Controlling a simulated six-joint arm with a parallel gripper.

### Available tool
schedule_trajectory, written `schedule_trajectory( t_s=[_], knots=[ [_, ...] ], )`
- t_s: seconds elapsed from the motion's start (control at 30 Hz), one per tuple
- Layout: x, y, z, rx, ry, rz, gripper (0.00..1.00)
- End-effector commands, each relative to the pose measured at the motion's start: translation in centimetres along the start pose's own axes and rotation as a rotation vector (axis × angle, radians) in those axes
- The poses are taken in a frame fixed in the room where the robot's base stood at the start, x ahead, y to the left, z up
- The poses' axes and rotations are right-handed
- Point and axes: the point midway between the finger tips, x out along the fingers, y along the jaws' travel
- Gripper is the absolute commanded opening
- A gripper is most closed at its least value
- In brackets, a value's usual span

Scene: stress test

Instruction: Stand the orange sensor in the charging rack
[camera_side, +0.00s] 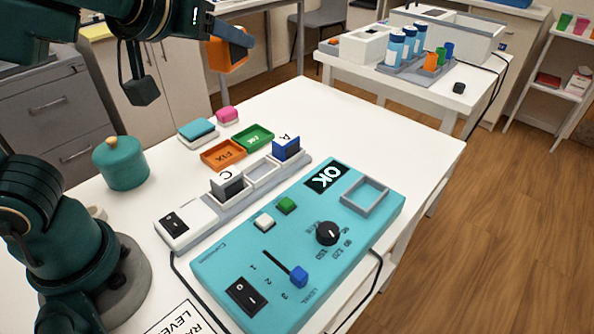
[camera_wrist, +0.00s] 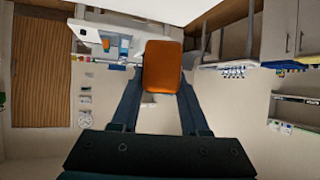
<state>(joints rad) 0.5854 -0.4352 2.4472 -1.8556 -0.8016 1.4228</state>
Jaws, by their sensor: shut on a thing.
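The orange sensor (camera_side: 226,55) is high above the table at the top of the side view. My gripper (camera_side: 235,38) is shut on it. In the wrist view the sensor (camera_wrist: 163,68) sits between the two finger ends, with its broad orange face showing. The charging rack (camera_side: 262,188) is a long grey and white strip on the table, well below my gripper. A blue block (camera_side: 286,150) stands at its far end by the letter A. A dark block (camera_side: 231,187) stands by the letter C. The middle bay (camera_side: 262,172) between them looks empty.
A teal control box (camera_side: 300,240) with knob, slider and switches lies along the rack's near side. Beyond the rack are an orange tray (camera_side: 222,153), a green tray (camera_side: 253,138) and a pink block (camera_side: 227,115). A lidded green pot (camera_side: 121,165) stands at left.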

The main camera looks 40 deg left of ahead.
Motion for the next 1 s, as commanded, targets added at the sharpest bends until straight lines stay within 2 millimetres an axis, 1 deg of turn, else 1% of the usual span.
schedule_trajectory(
  t_s=[0.07, 0.17, 0.27, 0.37, 0.4, 0.47, 0.53, 0.6, 0.7, 0.83, 0.9, 1.0],
  knots=[
    [-0.2, 0.8, -1.0, -0.003, 0.002, 0.0, 0.0],
    [0.3, 2.9, -2.2, 0.005, -0.001, 0.006, 0.0],
    [1.2, 5.9, -2.8, 0.023, -0.003, 0.031, 0.0],
    [2.2, 9.2, -2.5, 0.044, -0.004, 0.068, 0.0],
    [2.7, 10.6, -2.2, 0.054, -0.004, 0.084, 0.0],
    [3.4, 12.6, -1.5, 0.069, -0.005, 0.111, 0.0],
    [4.3, 15.0, -0.3, 0.09, -0.005, 0.145, 0.0],
    [5.1, 17.2, 1.1, 0.109, -0.005, 0.179, 0.0],
    [6.2, 19.6, 3.6, 0.134, -0.006, 0.224, 0.0],
    [7.0, 21.1, 5.8, 0.15, -0.004, 0.26, 0.0],
    [7.2, 21.5, 6.7, 0.153, -0.004, 0.269, 0.0],
    [7.4, 21.7, 7.4, 0.153, -0.001, 0.276, 0.0]
  ],
)
